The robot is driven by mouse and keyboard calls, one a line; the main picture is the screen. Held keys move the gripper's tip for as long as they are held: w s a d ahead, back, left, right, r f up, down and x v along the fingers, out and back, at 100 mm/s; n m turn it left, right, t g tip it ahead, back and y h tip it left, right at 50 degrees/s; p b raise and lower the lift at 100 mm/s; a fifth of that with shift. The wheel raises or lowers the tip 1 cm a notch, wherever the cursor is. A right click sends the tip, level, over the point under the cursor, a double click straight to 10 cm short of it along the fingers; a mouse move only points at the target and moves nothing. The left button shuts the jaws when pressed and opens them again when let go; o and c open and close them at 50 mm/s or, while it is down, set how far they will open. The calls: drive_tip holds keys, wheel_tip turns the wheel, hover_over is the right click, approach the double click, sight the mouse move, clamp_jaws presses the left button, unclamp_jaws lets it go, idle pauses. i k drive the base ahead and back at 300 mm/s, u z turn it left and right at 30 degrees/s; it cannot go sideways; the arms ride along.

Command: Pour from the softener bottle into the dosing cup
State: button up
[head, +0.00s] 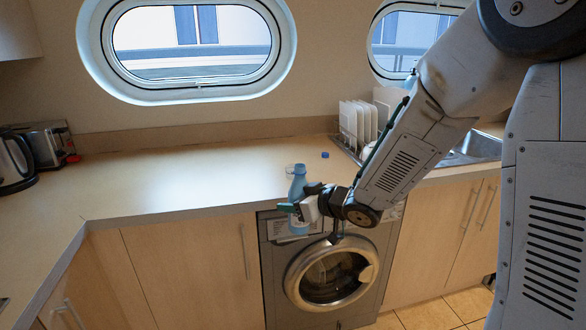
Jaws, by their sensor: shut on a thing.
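The blue softener bottle (298,185) is upright, its neck at the top without a visible cap. My gripper (300,209) is shut around its lower middle, with a teal-tipped finger showing on the left. The bottle's lower end shows below the fingers, overlapping the counter's front edge and the washing machine in the picture. A small pale shape (289,169) sits beside the bottle's neck; it may be the dosing cup, but I cannot tell. A small blue cap (325,155) lies on the counter behind, to the right.
The wooden counter (190,175) is clear to the left of the bottle. A kettle (14,162) and a toaster (45,142) stand at the far left. A dish rack with white plates (358,122) and a sink (475,148) are at the right. The washing machine (330,275) is below.

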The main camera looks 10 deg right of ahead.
sight(289, 167)
drive_tip(key=i, duration=1)
